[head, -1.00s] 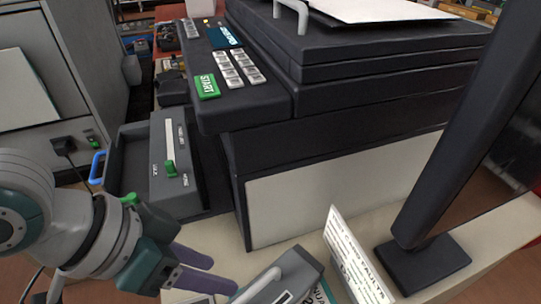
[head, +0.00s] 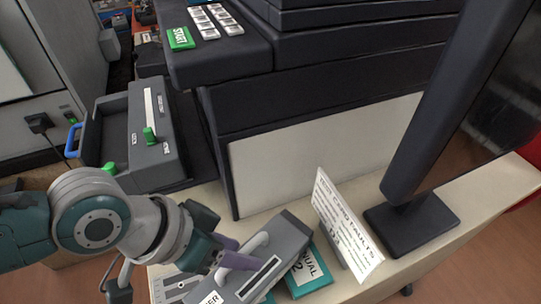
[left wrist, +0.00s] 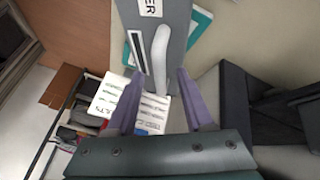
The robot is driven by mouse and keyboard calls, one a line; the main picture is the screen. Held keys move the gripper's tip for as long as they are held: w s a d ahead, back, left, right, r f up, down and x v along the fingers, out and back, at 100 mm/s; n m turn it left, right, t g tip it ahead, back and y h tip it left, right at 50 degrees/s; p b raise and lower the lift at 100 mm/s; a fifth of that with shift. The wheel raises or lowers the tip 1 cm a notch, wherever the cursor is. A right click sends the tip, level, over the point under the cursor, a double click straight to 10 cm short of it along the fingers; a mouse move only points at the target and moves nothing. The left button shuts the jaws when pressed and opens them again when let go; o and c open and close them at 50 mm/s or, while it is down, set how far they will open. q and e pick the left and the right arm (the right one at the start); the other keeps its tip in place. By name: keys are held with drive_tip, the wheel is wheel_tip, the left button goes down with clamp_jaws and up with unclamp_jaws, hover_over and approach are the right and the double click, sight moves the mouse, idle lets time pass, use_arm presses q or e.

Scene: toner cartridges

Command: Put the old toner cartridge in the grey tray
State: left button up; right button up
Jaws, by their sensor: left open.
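A grey toner cartridge (head: 276,266) with a pale bar handle (head: 256,243) and a partly hidden label ending in "ER" lies at the bottom of the head view, partly over a teal manual (head: 310,275). It also shows at the top of the left wrist view (left wrist: 178,17). I cannot tell whether it is the old one. My left gripper (head: 226,240) is open, its purple fingers beside the handle; in the left wrist view the handle lies ahead, between the finger lines. A dark grey open tray (head: 95,140) with a green-levered unit (head: 157,125) stands at left; I cannot tell whether it is the task's tray. My right gripper is not in view.
The dark copier (head: 330,100) stands behind the cartridge, with a green START button (head: 180,38). Some bare beige tabletop (head: 480,210) lies beyond the monitor's stand.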

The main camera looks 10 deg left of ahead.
use_arm(q)
clamp_jaws()
idle(1.3)
